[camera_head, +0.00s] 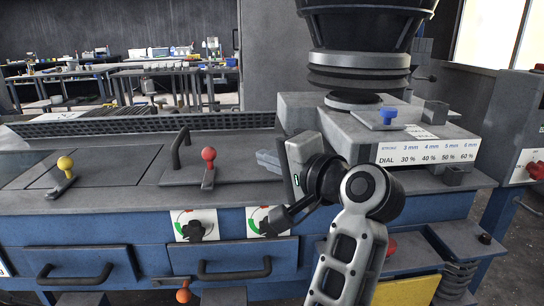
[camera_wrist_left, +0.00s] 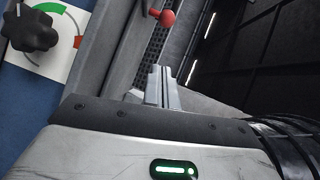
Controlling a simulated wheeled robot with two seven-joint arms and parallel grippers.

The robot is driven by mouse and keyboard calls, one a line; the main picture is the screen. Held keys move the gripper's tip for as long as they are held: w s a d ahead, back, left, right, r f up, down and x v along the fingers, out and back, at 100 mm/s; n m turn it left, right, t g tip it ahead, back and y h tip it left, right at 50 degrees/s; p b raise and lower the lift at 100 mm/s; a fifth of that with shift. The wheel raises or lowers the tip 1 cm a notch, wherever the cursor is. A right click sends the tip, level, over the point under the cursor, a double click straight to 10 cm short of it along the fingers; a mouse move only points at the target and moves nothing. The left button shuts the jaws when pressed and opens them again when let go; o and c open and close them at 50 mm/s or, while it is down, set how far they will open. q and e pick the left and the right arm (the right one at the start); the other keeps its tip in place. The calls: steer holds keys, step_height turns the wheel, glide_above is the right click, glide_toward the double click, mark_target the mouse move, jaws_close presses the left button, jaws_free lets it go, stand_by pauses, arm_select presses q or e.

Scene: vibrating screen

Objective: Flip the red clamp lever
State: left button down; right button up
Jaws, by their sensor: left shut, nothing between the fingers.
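The red clamp lever (camera_head: 208,156) stands on the grey deck left of centre, with a round red knob on a short grey lever that points up. In the left wrist view its red knob (camera_wrist_left: 168,18) shows at the top, beyond the fingertips. My left gripper (camera_head: 267,160) is to the right of the lever at about knob height, with its fingers pointing left towards it. There is a gap between the fingertips and the knob. In the wrist view the gripper (camera_wrist_left: 163,75) has its two grey fingers together with nothing between them. My right gripper is not in view.
A black handle (camera_head: 180,146) stands just left of the red lever. A blue-knobbed clamp (camera_head: 388,115) sits on the grey housing at right. Black dials (camera_head: 197,230) are on the front panel below. The deck between gripper and lever is clear.

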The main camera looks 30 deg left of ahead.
arm_select(q)
steer(key=p+x, duration=0.1)
steer(key=x, duration=0.5)
steer(key=shift+r, duration=0.2)
steer(key=a, duration=0.1)
steer(key=s+a, duration=0.1)
steer(key=a+p, duration=0.1)
steer(key=shift+s+f, duration=0.25)
steer(key=shift+f, duration=0.15)
steer(key=shift+s+a+f, duration=0.15)
steer(key=shift+a, duration=0.2)
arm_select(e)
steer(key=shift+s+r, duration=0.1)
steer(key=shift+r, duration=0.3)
